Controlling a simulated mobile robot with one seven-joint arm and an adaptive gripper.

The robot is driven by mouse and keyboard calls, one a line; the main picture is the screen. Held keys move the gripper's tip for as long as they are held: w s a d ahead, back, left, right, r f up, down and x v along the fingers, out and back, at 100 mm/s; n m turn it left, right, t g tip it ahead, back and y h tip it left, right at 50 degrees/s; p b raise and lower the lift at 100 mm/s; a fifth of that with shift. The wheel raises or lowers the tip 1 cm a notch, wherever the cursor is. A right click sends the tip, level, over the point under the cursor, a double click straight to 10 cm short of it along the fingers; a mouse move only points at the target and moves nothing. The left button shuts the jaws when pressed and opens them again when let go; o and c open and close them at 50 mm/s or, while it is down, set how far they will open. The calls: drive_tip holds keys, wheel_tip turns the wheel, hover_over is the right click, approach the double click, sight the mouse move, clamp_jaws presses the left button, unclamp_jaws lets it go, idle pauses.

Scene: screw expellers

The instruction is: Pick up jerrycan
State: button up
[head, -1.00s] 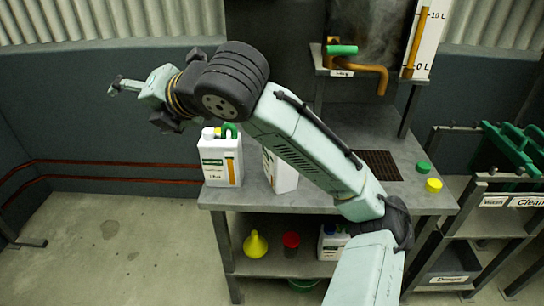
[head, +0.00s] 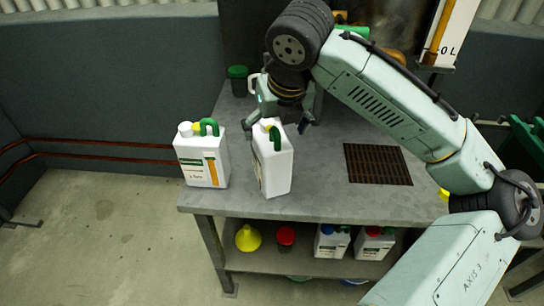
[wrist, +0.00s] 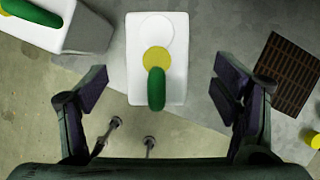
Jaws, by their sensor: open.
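A white jerrycan (head: 273,172) with a green handle and yellow cap stands upright on the grey table (head: 330,200), near its front left. My gripper (head: 277,124) is open, pointing down right above this can. In the wrist view the same can (wrist: 140,60) lies between my spread fingers (wrist: 157,92), its green handle toward me, with gaps on both sides. I cannot tell how far down the fingertips reach beside it. A second white jerrycan (head: 203,165) with a green handle stands at the table's left corner. It also shows at the wrist view's top left (wrist: 75,35).
A dark grate (head: 377,164) lies in the tabletop to the right. A green container (head: 238,80) stands behind. The lower shelf holds a yellow funnel (head: 248,238), a red item (head: 285,238) and two white cans (head: 332,241). The tabletop between cans and grate is clear.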

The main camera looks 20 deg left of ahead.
sight(271, 143)
drive_tip(key=shift+s+p+x, duration=0.15)
drive_tip(key=shift+p+x, duration=0.1)
drive_tip(key=shift+x, duration=1.25)
drive_tip(key=shift+s+p+x, duration=0.15)
drive_tip(key=shift+p+x, duration=0.05)
drive_tip(key=shift+x, duration=1.35)
drive_tip(key=shift+d, duration=0.1)
drive_tip(key=shift+c, duration=0.4)
clamp_jaws()
